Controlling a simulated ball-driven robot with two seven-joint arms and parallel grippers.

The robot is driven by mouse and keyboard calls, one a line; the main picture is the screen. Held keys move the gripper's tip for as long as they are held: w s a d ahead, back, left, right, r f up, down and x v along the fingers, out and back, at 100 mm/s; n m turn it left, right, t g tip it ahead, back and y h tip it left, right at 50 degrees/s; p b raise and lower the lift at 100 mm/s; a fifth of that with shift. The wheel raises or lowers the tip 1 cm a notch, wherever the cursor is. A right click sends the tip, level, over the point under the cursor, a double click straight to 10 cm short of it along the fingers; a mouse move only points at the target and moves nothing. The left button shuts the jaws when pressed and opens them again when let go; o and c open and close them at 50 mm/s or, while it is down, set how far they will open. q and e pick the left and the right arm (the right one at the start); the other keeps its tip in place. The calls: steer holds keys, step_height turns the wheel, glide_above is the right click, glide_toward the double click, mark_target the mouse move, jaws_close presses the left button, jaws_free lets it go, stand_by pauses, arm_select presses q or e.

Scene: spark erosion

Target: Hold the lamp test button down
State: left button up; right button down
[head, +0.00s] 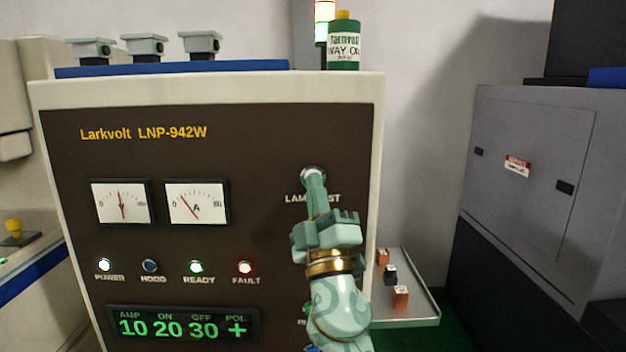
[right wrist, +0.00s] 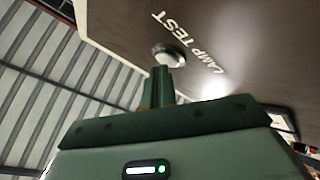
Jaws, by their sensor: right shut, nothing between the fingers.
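The lamp test button (head: 312,171) is a pale round button in a ring at the upper right of the brown panel (head: 260,140), just above its "LAMP TEST" label. My right gripper (head: 315,185) is shut and empty, with its fingertips at the button and covering its lower part and the middle of the label. In the right wrist view, the fingertips (right wrist: 161,74) meet the edge of the button (right wrist: 168,56); I cannot tell how far it is pressed. The power, ready and fault lamps are lit; the hood lamp (head: 150,266) is dark. My left gripper is not in view.
Two dial gauges (head: 121,202) and a green digital display (head: 184,326) are on the panel's left. A tray (head: 418,312) with small orange and black blocks is at right, beside the cabinet. A grey cabinet (head: 525,200) stands farther right.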

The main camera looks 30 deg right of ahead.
stand_by(0.7)
steer(key=shift+s+a, duration=0.35)
steer(key=shift+s, duration=0.4)
steer(key=shift+s+a+f+p, duration=0.1)
steer(key=shift+s+a, duration=0.25)
steer(key=shift+s, duration=0.4)
steer(key=shift+s+a+p, duration=0.15)
steer(key=shift+s+a, duration=0.25)
steer(key=shift+s, duration=0.35)
steer(key=shift+s+a+f+p, duration=0.1)
steer(key=shift+s+a, duration=0.25)
steer(key=shift+s, duration=0.4)
